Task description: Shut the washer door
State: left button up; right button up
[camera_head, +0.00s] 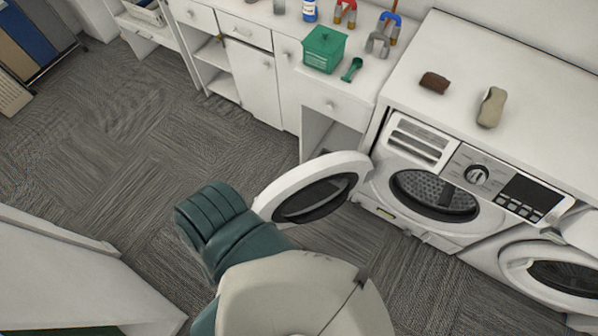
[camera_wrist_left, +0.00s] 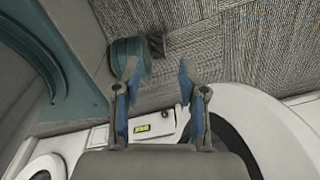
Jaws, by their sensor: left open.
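The washer (camera_head: 385,170) is a white front-loader at the right in the head view. Its round white door (camera_head: 290,180) with dark glass stands wide open, swung out to the left of the drum opening (camera_head: 435,195). In the left wrist view, the white rim of the door (camera_wrist_left: 270,115) shows at the right. The left gripper (camera_wrist_left: 158,68) is open, with nothing between its two blue-padded fingers. Its right finger is close to the door rim; whether they touch I cannot tell. In the head view, its fingers are not seen. The right gripper is not in view.
A second round-door machine (camera_head: 560,270) stands to the right. A brown item (camera_head: 434,82) and a tan item (camera_head: 491,106) lie on the washer's counter. A green box (camera_head: 324,48) sits on the cabinet behind. Carpet left of the door is clear. A white unit (camera_head: 60,265) stands at lower left.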

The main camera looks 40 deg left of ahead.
aim_at(313, 191)
jog(key=j+z, duration=0.2)
jog(key=j, duration=0.25)
jog(key=k+j+z, duration=0.2)
jog(key=j, duration=0.25)
jog(key=j+z, duration=0.25)
jog(key=j, duration=0.2)
jog(key=k+j+z, duration=0.2)
jog(key=j, duration=0.2)
jog(key=k+j+z, duration=0.2)
jog(key=j, duration=0.2)
jog(key=k+j+z, duration=0.2)
jog(key=j, duration=0.2)
jog(key=k+j+z, duration=0.2)
jog(key=j, duration=0.15)
jog(key=i, duration=0.05)
